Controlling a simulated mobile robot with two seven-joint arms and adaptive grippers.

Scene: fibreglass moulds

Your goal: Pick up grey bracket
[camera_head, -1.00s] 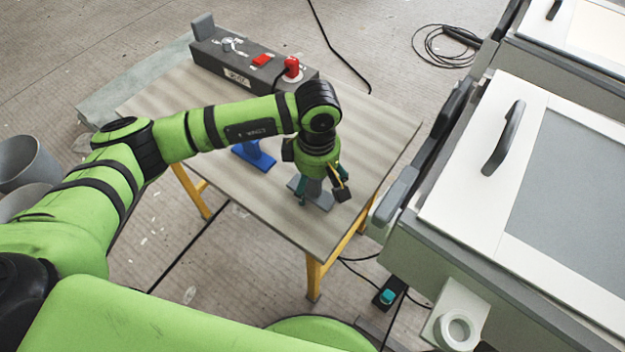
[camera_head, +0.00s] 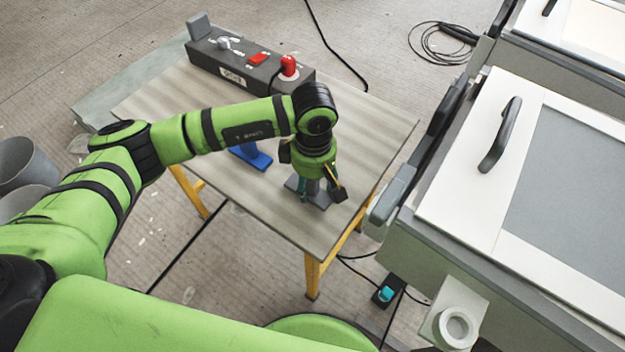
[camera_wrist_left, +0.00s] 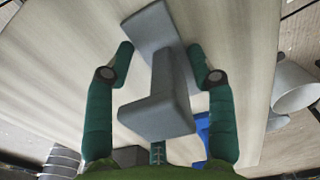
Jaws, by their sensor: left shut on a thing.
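The grey bracket (camera_head: 319,200) is on the wooden table (camera_head: 365,150), near its front right edge. My left gripper (camera_head: 320,188) reaches down over it from above and hides its upper part in the head view. In the left wrist view the bracket (camera_wrist_left: 160,112) shows a flat end plate, a narrow upright web and a wider plate at the far end. The green fingers of my left gripper (camera_wrist_left: 160,60) stand on both sides of the web and are shut on the bracket. Whether its base touches the table is hard to tell. My right gripper is not in view.
A blue bracket (camera_head: 258,160) stands just left of my left gripper. A dark control box (camera_head: 236,72) with red parts sits at the table's back edge. A large white-lidded machine (camera_head: 470,200) stands close to the table's right side. The table's right part is clear.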

